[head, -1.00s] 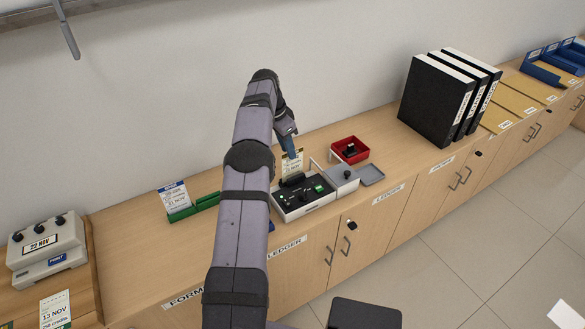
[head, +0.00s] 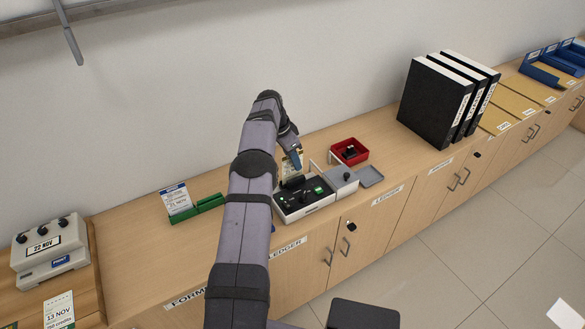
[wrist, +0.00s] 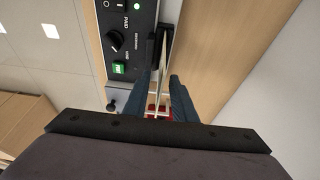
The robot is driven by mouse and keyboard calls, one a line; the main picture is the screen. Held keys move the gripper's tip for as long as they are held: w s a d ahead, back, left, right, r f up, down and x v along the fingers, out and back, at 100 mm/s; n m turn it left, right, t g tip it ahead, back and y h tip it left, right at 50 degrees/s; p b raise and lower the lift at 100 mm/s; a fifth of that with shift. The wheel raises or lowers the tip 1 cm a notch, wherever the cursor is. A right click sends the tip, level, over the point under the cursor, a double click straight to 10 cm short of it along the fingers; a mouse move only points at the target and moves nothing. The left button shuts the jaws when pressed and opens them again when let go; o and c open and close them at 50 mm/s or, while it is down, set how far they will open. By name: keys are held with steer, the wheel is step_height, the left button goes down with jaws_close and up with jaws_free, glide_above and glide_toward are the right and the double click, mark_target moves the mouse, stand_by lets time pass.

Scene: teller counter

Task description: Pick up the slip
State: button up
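A pale printed slip (head: 287,166) stands upright at the back of a white-sided machine with a black top (head: 303,205). In the wrist view the slip (wrist: 163,78) shows almost edge-on, as a thin light strip beside the machine's black panel (wrist: 127,40). My gripper (head: 297,164) is low over the machine, overlapping the slip in the head view. In the wrist view its two blue fingers (wrist: 168,90) are apart, with the slip's edge between them. A gap shows on the right finger's side; contact on the left is unclear.
A red tray (head: 362,158) and a small grey box (head: 341,180) stand right of the machine. A date device (head: 48,247) and a slip (head: 59,309) are far left. Black binders (head: 437,103) stand right.

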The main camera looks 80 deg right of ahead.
mark_target(293, 170)
steer(key=shift+p+x, duration=0.3)
steer(key=shift+x, duration=1.05)
steer(key=shift+c, duration=0.3)
jaws_close()
steer(key=shift+r, duration=0.1)
